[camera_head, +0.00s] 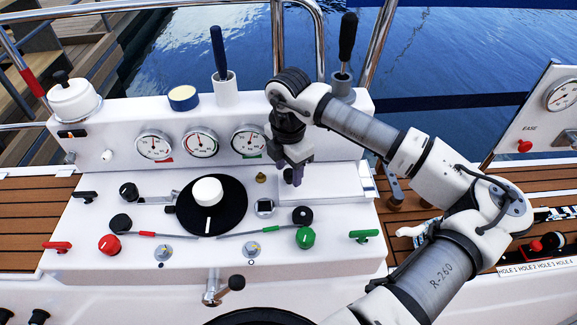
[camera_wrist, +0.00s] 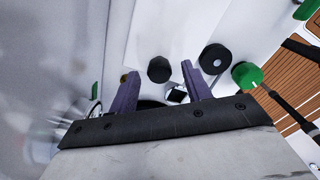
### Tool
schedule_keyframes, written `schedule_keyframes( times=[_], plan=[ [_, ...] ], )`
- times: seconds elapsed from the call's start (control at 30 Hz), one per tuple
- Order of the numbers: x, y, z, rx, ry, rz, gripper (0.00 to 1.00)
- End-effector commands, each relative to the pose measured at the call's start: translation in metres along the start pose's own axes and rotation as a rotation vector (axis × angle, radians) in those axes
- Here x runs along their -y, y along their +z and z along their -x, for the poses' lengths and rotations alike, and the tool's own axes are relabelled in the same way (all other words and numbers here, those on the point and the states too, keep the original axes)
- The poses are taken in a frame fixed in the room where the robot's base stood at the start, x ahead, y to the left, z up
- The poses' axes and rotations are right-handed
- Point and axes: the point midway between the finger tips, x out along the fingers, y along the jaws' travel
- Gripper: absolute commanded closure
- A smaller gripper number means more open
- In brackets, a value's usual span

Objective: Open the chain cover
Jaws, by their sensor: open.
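A flat white rectangular panel (camera_head: 338,187), which looks like the chain cover, lies on the right part of the console top and appears shut. A small black knob (camera_head: 289,176) stands near its left end; it also shows in the wrist view (camera_wrist: 159,69). My gripper (camera_head: 298,178) points down over this left end. In the wrist view my gripper (camera_wrist: 160,72) is open, with the knob seen between its two purple fingertips. I cannot tell whether either finger touches the knob. My gripper hides part of the panel's left end in the head view.
A black disc with a white knob (camera_head: 207,190) sits left of my gripper. A green knob (camera_head: 305,238) and a black knob (camera_head: 303,215) stand in front. Gauges (camera_head: 248,141) line the upright panel behind. Two levers (camera_head: 219,52) (camera_head: 347,38) rise at the back.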

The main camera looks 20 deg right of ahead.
Motion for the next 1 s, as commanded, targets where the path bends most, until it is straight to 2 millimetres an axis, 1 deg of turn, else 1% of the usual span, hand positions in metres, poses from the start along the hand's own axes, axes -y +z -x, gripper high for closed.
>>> schedule_keyframes(
  times=[0.03, 0.07, 0.37, 0.4, 0.6, 0.77, 0.87, 1.0],
  plan=[
    [0.0, 0.0, 0.0, 0.0, 0.0, 0.0, 0.55],
    [0.0, 0.0, 0.0, 0.0, 0.0, 0.0, 0.59],
    [0.0, 0.0, 0.0, 0.0, 0.0, 0.0, 0.99],
    [0.0, 0.0, 0.0, 0.0, 0.0, 0.0, 1.0],
    [0.0, 0.0, 0.001, -0.002, 0.002, 0.0, 1.0],
    [0.001, 0.002, 0.007, -0.025, 0.017, -0.003, 1.0],
    [0.002, 0.004, 0.015, -0.057, 0.039, -0.003, 1.0],
    [0.005, 0.008, 0.032, -0.128, 0.089, -0.005, 1.0]
  ],
)
